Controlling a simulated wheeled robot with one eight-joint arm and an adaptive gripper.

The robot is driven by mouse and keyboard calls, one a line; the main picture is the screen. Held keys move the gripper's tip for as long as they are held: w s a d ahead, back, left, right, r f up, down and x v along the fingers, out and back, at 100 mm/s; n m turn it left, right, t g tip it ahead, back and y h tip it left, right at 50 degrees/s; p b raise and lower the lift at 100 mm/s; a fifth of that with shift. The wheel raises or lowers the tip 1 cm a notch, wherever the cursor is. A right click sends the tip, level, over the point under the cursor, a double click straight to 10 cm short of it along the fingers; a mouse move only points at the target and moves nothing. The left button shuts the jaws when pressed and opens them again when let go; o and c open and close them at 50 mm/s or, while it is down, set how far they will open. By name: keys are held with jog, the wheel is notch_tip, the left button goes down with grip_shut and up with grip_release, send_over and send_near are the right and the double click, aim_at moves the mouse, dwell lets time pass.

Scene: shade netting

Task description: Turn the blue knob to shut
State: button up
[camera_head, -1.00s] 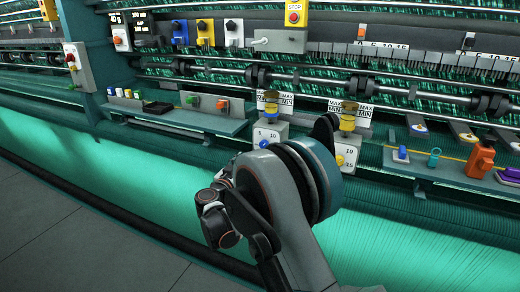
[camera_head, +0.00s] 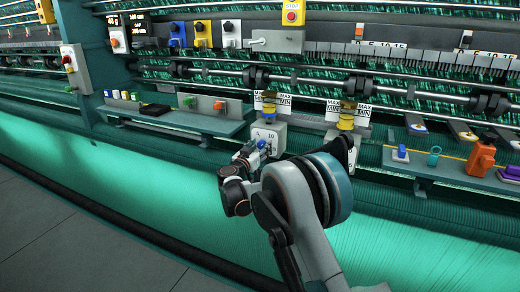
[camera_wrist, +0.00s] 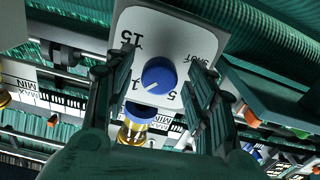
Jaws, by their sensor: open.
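The blue knob (camera_wrist: 158,75) sits on a white dial plate (camera_wrist: 165,28) in the wrist view. Its white pointer line aims at the lower left of that picture, roughly between the 5 and a mark partly covered by my left finger. The SHUT label is at the plate's upper right and 15 at the upper left. My gripper (camera_wrist: 162,62) is open, with one finger on each side of the knob; contact is not clear. In the head view the knob (camera_head: 263,144) is partly covered by my gripper (camera_head: 252,150).
A second dial box (camera_head: 340,140) stands to the right, partly hidden by my arm. A shelf (camera_head: 215,124) with small items is at the left, and a tray (camera_head: 450,176) with an orange tool (camera_head: 481,160) at the right. Green netting spreads below.

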jog(key=c, duration=1.1)
